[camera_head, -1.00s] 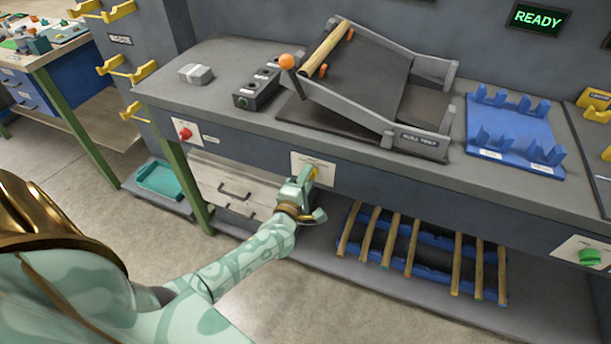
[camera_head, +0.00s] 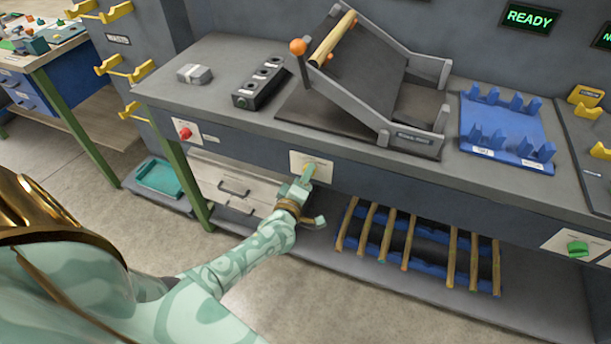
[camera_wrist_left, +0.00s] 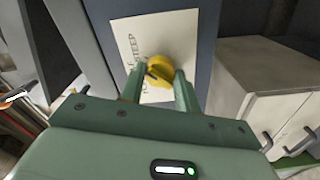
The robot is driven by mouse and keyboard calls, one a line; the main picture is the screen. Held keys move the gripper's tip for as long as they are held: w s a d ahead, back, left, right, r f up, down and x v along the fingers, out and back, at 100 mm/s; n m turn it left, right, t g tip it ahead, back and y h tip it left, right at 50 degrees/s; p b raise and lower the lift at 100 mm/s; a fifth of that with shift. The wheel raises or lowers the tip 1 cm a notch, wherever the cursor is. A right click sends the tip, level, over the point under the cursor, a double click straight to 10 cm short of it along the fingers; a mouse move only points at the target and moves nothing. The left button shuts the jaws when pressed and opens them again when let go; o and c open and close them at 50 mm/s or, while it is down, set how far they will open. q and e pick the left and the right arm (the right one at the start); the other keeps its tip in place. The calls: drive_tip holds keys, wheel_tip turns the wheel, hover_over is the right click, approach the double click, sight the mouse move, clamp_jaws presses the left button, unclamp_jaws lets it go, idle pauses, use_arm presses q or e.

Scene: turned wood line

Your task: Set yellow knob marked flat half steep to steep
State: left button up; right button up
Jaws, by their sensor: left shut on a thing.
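The yellow knob (camera_wrist_left: 162,68) sits on a pale label plate (camera_wrist_left: 128,38) with printed words. The word "STEEP" is partly readable beside the knob in the left wrist view; the other words are hidden or too small. My left gripper (camera_wrist_left: 165,78) is shut on the knob, one finger on each side. In the head view the left gripper (camera_head: 307,173) reaches the plate (camera_head: 322,168) on the bench front and mostly covers the knob. A dark mark shows on the knob, but I cannot tell which word it points to. My right gripper is not in view.
Above the plate, a tilted ramp (camera_head: 360,62) with a wooden rod and orange balls stands on the bench (camera_head: 230,112). A red knob (camera_head: 184,132) is to the left and a green one (camera_head: 578,248) to the right. A rack of wooden rods (camera_head: 408,252) lies below.

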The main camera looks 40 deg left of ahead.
use_arm(q)
drive_tip(key=shift+d+f, duration=0.1)
drive_tip(key=o, duration=1)
drive_tip(key=p+v, duration=0.3)
drive_tip(key=v, duration=1.3)
drive_tip(key=shift+s, duration=0.2)
